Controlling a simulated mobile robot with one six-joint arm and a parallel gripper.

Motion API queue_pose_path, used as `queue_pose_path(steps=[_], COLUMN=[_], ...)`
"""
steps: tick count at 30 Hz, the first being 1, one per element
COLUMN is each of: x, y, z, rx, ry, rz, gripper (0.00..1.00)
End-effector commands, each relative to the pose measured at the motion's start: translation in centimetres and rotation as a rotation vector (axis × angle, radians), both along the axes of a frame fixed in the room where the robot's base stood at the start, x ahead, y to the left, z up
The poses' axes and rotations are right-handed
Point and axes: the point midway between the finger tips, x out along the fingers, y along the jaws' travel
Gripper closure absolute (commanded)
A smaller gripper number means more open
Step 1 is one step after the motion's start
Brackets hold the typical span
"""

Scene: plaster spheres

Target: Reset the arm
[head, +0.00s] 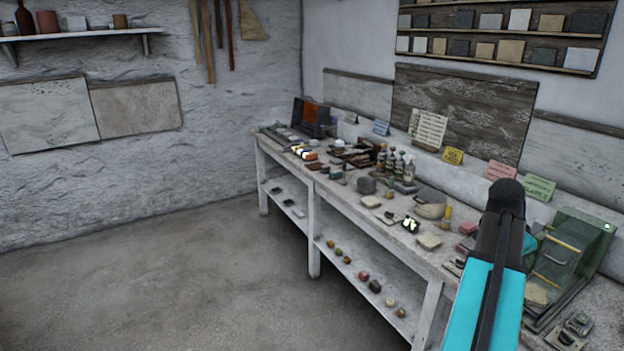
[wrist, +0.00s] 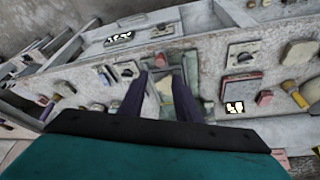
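My gripper (wrist: 162,92) shows in the wrist view with its two dark fingers spread apart and nothing held between them. It points at the long workbench, and a pale, green-edged item (wrist: 166,92) shows beyond the gap between the fingers. I cannot tell how far the fingers are above the bench. In the head view my teal and black arm stands at the lower right in front of the bench (head: 340,204); the gripper itself cannot be made out there.
The bench top is crowded with bottles (head: 390,160), stones, cards and small blocks. A green case (head: 575,262) stands at its near right end, close to my arm. Small spheres and blocks (head: 364,276) lie on the lower shelf. The floor (head: 190,275) at left is clear.

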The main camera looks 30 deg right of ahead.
Motion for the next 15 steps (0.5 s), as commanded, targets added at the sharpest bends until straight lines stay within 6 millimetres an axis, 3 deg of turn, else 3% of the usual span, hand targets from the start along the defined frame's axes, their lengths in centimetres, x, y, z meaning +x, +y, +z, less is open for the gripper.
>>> queue_pose_path(steps=[7, 15], x=[3.5, 10.1], y=[1.9, 7.4], z=[-1.4, -8.4], rx=[0.018, 0.104], ry=[0.011, 0.078], rz=[0.061, 0.196], gripper=[0.70, 0.70])
